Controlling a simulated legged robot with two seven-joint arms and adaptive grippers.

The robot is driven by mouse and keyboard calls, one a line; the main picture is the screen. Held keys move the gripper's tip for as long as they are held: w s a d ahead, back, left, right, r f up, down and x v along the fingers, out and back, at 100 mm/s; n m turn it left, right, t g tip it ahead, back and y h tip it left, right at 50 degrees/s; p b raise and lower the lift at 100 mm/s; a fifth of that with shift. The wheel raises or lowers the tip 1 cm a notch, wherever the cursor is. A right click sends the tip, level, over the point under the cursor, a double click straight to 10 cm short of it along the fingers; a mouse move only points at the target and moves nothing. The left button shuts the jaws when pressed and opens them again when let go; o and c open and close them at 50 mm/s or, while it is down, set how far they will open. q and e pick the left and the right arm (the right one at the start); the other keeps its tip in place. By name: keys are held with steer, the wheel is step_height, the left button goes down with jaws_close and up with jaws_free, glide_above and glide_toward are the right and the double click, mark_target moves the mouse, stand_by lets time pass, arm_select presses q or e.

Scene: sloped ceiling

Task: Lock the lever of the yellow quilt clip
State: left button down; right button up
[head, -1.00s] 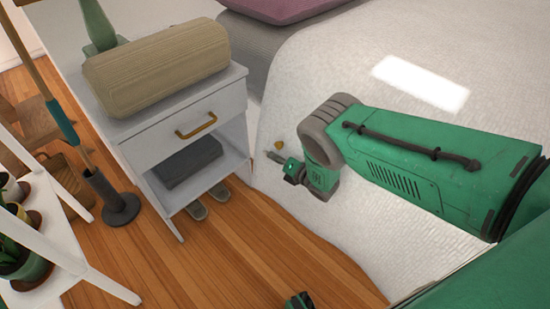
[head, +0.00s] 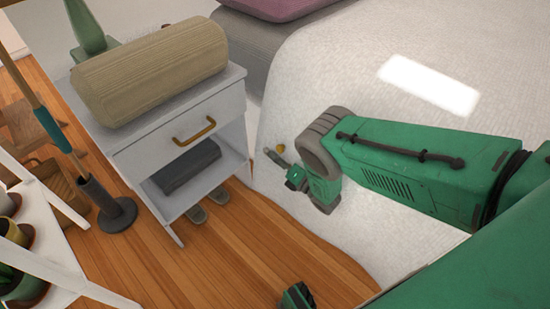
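A small yellow piece, which looks like the quilt clip (head: 281,148), shows at the left edge of the white quilt (head: 330,90) on the bed. It is too small to tell how its lever stands. My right gripper (head: 273,155) is right beside the clip, at the end of the green arm from the right. I cannot tell whether it touches the clip or whether its fingers are open. Part of my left gripper (head: 297,297) shows at the bottom edge, low over the floor and away from the clip; its fingers cannot be made out.
A white nightstand (head: 165,145) with a beige cushion (head: 150,75) on top stands left of the bed. Slippers (head: 208,205) lie below it. A plant shelf (head: 50,265) and a dark holder (head: 105,203) stand at the left. The wooden floor (head: 215,260) in front is clear.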

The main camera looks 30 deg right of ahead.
steer(key=o, duration=0.3)
steer(key=shift+d, duration=0.1)
steer(key=shift+s, duration=0.15)
steer(key=v, duration=1.1)
steer(key=shift+s+d, duration=0.15)
steer(key=shift+s, duration=0.2)
